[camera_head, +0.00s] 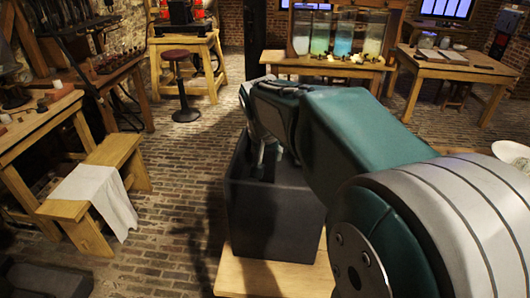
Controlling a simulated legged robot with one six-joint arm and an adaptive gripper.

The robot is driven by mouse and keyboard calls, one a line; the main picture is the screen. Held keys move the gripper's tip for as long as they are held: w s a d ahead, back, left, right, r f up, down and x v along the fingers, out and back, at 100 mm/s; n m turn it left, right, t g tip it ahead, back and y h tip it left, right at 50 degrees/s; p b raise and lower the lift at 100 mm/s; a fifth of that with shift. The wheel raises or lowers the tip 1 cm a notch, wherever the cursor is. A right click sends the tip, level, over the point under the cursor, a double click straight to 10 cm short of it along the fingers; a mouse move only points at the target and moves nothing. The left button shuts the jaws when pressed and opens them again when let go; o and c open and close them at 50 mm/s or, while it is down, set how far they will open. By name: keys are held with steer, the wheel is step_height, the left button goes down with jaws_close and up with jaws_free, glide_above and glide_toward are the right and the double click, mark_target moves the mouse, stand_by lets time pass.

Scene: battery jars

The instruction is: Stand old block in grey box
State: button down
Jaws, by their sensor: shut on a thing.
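The grey box (272,222) is a tall, dark, open-topped box standing on a light wooden surface in the middle of the view. My gripper (263,163) points down into its open top, with the fingers partly below the rim. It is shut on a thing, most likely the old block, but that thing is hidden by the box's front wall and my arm. I cannot tell whether it touches the box floor or is upright.
The light wooden surface (250,277) under the box has bare room at its front. A white bowl (512,153) is at the right edge. A bench (125,150) with a white cloth (96,192) stands left. Glass jars (343,45) stand on a table behind.

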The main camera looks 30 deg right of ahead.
steer(key=shift+d+f, duration=0.1)
steer(key=shift+d, duration=0.7)
steer(key=shift+c, duration=0.6)
jaws_free()
steer(key=shift+a, duration=0.55)
steer(key=shift+s+d+r, duration=0.1)
steer(key=shift+d+r, duration=0.1)
steer(key=shift+r, duration=0.25)
steer(key=v, duration=1.1)
steer(key=s+a+f+n+t+y, duration=0.2)
steer(key=s+a+f+n, duration=0.5)
steer(key=s+a+f, duration=0.3)
steer(key=s+f, duration=0.3)
steer(key=s, duration=0.2)
steer(key=shift+s+y, duration=0.4)
steer(key=shift+r, duration=0.1)
